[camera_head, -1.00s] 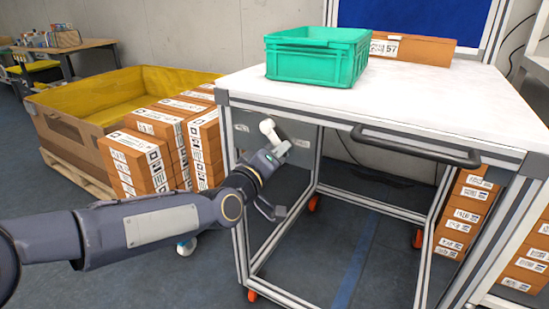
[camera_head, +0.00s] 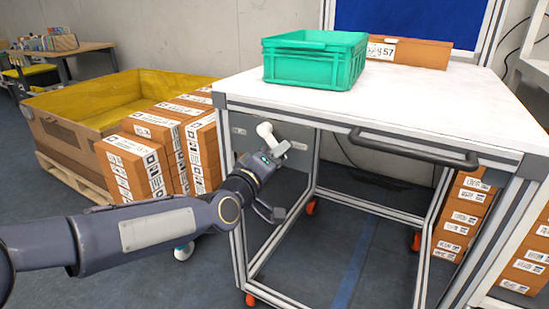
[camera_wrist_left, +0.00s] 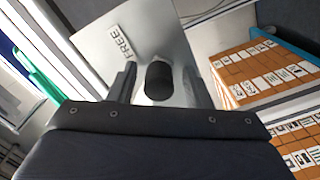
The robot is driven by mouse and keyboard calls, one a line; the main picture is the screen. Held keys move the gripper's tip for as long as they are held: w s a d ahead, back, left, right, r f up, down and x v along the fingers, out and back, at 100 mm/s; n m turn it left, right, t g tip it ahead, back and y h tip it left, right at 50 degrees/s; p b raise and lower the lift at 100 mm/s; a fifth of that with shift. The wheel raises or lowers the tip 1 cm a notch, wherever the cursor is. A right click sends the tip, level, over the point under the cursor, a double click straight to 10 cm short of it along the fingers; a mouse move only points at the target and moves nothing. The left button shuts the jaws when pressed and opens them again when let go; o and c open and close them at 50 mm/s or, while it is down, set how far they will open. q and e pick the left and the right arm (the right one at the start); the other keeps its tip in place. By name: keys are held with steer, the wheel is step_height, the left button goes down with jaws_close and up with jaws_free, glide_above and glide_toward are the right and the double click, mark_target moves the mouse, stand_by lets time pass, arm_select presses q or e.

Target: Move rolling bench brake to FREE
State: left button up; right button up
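The rolling bench (camera_head: 440,105) has a white top and a metal frame. A grey plate (camera_head: 240,131) is fixed on its left side below the top. A pale, round-ended lever (camera_head: 265,132) stands up in front of that plate. My left gripper (camera_head: 270,157) is at the lever. In the left wrist view, the fingers of my left gripper (camera_wrist_left: 163,82) are apart, on either side of a dark rounded lever end (camera_wrist_left: 159,80), with gaps visible on both sides. A label reading FREE (camera_wrist_left: 121,42) is on the plate (camera_wrist_left: 153,30), left of the lever end. My right gripper is out of view.
A green crate (camera_head: 305,70) and a cardboard box (camera_head: 410,52) stand on the bench top. A black handle (camera_head: 415,151) runs along its front edge. Stacked cartons (camera_head: 140,165) and a yellow-lined bin (camera_head: 60,105) are at the left. Orange casters (camera_head: 250,299) are underneath.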

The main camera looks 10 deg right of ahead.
arm_select(q)
steer(key=v, duration=0.8)
steer(key=shift+p, duration=0.45)
steer(key=s+a+f+m+g+y, duration=0.1)
steer(key=s+a+f+y, duration=0.1)
steer(key=s+a+f, duration=0.3)
steer(key=s+a+f+g+y, duration=0.1)
steer(key=s+a+g+y, duration=0.15)
steer(key=a, duration=0.45)
steer(key=s+a+f+m+g+y, duration=0.1)
steer(key=s+a+f, duration=0.2)
steer(key=s+a, duration=0.25)
steer(key=s+a+f+g+y, duration=0.1)
steer(key=s+a+f+g, duration=0.2)
steer(key=s, duration=0.4)
steer(key=s+a+f+g, duration=0.1)
steer(key=s+a+f, duration=0.25)
steer(key=s, duration=0.35)
step_height(320, 180, up, 35)
steer(key=m+p, duration=0.1)
steer(key=p, duration=3.5)
steer(key=shift+s+d, duration=0.3)
steer(key=shift+d, duration=0.15)
